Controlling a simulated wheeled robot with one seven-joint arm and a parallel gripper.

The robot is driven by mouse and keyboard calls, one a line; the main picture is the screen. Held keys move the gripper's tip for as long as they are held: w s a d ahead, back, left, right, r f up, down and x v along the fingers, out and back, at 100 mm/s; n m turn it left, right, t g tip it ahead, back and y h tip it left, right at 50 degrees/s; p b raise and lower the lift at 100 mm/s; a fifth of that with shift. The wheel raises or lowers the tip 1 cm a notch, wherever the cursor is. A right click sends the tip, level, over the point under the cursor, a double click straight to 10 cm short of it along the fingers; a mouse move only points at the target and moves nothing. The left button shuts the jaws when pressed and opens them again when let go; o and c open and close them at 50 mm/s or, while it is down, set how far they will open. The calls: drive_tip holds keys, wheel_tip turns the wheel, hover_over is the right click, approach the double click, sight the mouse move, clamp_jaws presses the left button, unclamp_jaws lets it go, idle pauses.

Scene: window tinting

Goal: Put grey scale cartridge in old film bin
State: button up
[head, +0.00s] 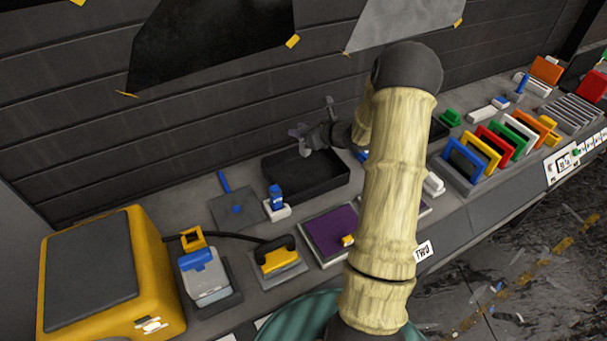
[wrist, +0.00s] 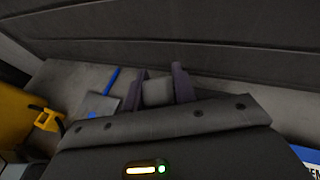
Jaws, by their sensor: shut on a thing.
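My gripper (head: 303,138) hangs over the back part of a black open tray (head: 338,190), which I take for the old film bin. In the wrist view my gripper (wrist: 160,82) has its two dark fingers closed on a small grey block (wrist: 157,93), apparently the grey scale cartridge. In the head view the held piece is small and hard to make out. It appears to be above the bin's rim, apart from the bench. The bin's inside is dark, and its right end is partly hidden by my arm. In the wrist view my gripper body hides the bin.
Left of the bin lie a grey plate with a blue tool (head: 224,182) and a blue-topped white block (head: 277,206). A yellow machine (head: 105,280) stands at the left. Coloured upright cards (head: 495,145) fill a rack at right. The dark wall (head: 200,130) rises close behind.

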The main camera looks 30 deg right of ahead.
sight(307, 156)
drive_tip(key=shift+f+p, duration=0.8)
drive_tip(key=shift+f, duration=2.1)
wheel_tip(307, 156, down, 4)
drive_tip(key=shift+f+p, duration=0.1)
drive_tip(key=shift+p, duration=0.55)
drive_tip(key=shift+f, duration=0.2)
drive_tip(key=o, duration=1)
drive_tip(key=shift+r, duration=0.1)
